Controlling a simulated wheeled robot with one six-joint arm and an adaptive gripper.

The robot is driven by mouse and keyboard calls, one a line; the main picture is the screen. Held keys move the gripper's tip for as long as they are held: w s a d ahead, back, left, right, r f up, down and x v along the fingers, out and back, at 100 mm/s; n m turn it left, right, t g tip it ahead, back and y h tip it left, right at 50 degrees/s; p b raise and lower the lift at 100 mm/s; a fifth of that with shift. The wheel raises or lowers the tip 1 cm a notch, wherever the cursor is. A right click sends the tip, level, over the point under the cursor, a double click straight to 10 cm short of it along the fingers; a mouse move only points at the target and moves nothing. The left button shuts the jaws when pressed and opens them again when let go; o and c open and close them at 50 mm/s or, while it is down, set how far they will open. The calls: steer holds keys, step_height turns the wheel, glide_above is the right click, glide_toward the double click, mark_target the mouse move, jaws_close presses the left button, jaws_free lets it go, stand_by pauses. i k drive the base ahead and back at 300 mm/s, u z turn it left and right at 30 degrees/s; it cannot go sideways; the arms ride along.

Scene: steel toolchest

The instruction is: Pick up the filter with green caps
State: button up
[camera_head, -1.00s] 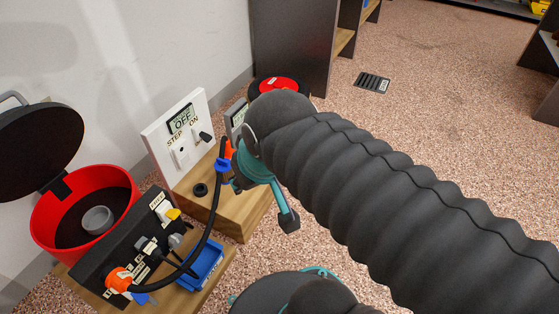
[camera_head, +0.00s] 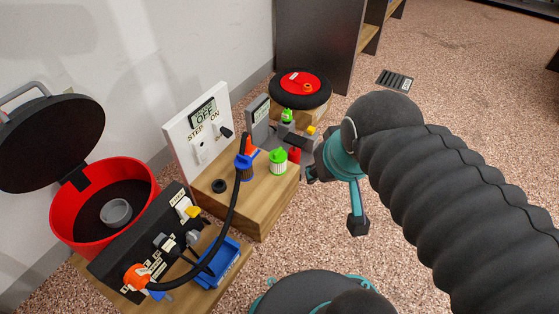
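A filter with green caps (camera_head: 278,162), with a pale ribbed body, stands upright on the wooden block (camera_head: 262,200). Another green-topped piece (camera_head: 287,115) is behind it, by the grey device (camera_head: 259,122). My gripper (camera_head: 312,172) is to the right of the filter, apart from it, near the block's right edge. Its fingers are small, dark and partly hidden by my teal wrist, so I cannot tell whether they are open or shut. I see nothing clearly held.
A blue and orange capped piece (camera_head: 244,160) with a black hose stands left of the filter. A red item (camera_head: 294,155) is close on its right. A red pot (camera_head: 70,205) with open lid is at left.

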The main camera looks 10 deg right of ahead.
mark_target(278, 158)
steer(key=u, duration=3.45)
steer(key=k, duration=1.15)
steer(key=z, duration=1.4)
